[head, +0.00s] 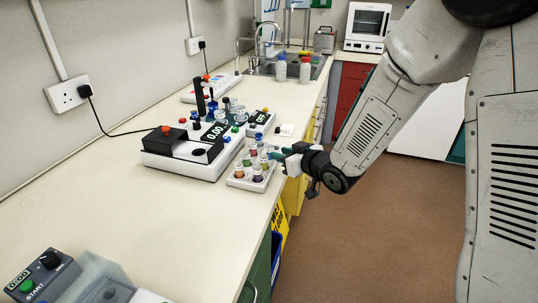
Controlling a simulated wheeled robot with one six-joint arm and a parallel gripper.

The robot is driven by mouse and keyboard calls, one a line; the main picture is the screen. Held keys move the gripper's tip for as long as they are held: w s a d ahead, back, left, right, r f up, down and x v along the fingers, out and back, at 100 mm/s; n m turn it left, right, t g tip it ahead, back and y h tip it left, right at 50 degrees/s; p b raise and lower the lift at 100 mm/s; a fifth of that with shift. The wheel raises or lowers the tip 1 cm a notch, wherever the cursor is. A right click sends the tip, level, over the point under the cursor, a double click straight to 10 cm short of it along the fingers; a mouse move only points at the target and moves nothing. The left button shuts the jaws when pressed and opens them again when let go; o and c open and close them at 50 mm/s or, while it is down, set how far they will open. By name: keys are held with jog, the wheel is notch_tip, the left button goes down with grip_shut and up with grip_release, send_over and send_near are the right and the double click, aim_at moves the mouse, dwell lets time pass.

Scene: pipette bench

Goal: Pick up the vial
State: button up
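A white rack (234,182) stands near the front edge of the bench, in the middle of the head view. It holds several small vials with coloured contents, such as a purple vial (257,174) and an olive vial (239,172). I cannot tell which vial the task means. My gripper (276,154) reaches in from the right with its teal fingertips at the rack's right back side, close to the back vials. The fingertips are small and partly overlap the vials, so their opening and any contact are unclear.
A white instrument (180,165) with a black top and display stands left of the rack. More devices, a sink (290,68) and bottles (305,70) lie farther back. A grey control box (40,275) is at the front left. The bench (120,215) between is clear.

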jog(key=x, duration=0.5)
grip_shut()
jog(key=shift+r, duration=0.1)
